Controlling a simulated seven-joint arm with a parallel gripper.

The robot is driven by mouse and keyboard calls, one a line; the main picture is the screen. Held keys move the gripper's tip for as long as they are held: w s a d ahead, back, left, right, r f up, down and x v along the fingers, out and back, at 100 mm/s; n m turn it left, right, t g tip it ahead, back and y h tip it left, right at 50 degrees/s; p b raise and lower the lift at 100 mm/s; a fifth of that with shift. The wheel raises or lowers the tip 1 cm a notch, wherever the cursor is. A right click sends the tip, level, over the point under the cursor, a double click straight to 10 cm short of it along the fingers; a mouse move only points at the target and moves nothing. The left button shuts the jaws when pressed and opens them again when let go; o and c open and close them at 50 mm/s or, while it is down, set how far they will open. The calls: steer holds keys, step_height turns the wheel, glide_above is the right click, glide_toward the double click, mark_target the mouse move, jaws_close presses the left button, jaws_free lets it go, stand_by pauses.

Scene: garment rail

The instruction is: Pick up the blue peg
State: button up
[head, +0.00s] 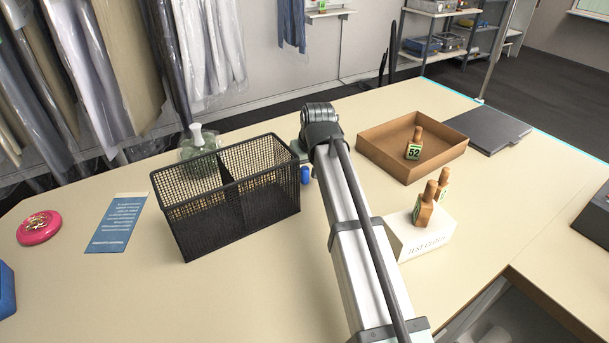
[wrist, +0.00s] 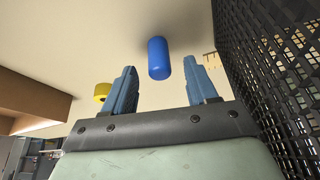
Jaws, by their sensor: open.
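The blue peg (head: 305,175) is a small rounded cylinder on the table, just right of the black mesh basket (head: 243,216) in the head view. In the wrist view the blue peg (wrist: 158,58) shows between the lines of my two fingers, beyond their tips. My gripper (wrist: 160,66) is open with nothing between its fingers. The peg appears apart from both fingers. In the head view my arm hides most of my gripper. I cannot tell whether the peg stands or lies.
The mesh basket's wall (wrist: 285,70) rises close on the right in the wrist view. A yellow round thing (wrist: 101,92) is by the left finger. A brown tray (head: 384,160) holds a peg tagged 52. A white block (head: 432,243) bears wooden pegs. A green-glass bottle (head: 199,148) stands behind the basket.

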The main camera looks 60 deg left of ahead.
mark_target(305, 168)
steer(key=x, duration=0.3)
steer(key=shift+f, duration=0.1)
jaws_close()
stand_by(0.4)
